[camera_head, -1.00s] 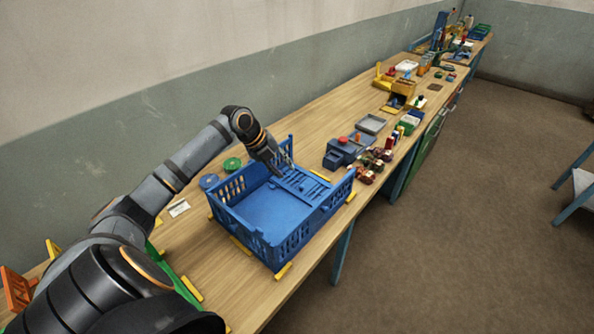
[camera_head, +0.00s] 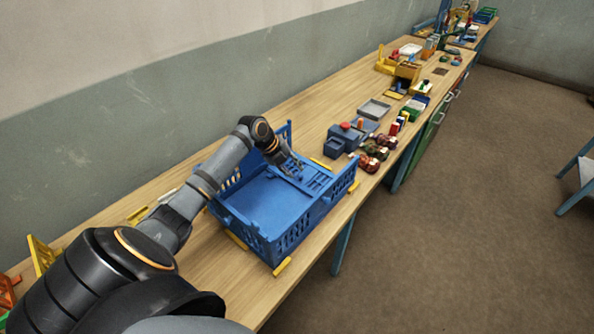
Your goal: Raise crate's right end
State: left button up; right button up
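The blue crate (camera_head: 290,240) stands on the wooden bench in the head view. Its slatted left and near walls are up. Near its far right end a slatted blue panel (camera_head: 318,181) lies low, flat or only slightly tilted. My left arm reaches over the crate's left side, hiding part of that wall and the far corner. My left gripper (camera_head: 296,171) points down at the panel's left part. It is too small and dark to tell whether its fingers touch the panel or are open. My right gripper is not in view.
Yellow strips (camera_head: 282,267) lie along the crate's base on the bench. Beyond the crate are a blue-grey box (camera_head: 342,139), several dark red items (camera_head: 371,157) and a grey tray (camera_head: 374,109). The wall runs along the left; open floor lies to the right.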

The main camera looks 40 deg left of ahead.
aim_at(299, 176)
pick_arm(q)
jog(key=x, duration=0.3)
jog(key=shift+f, duration=0.15)
grip_shut()
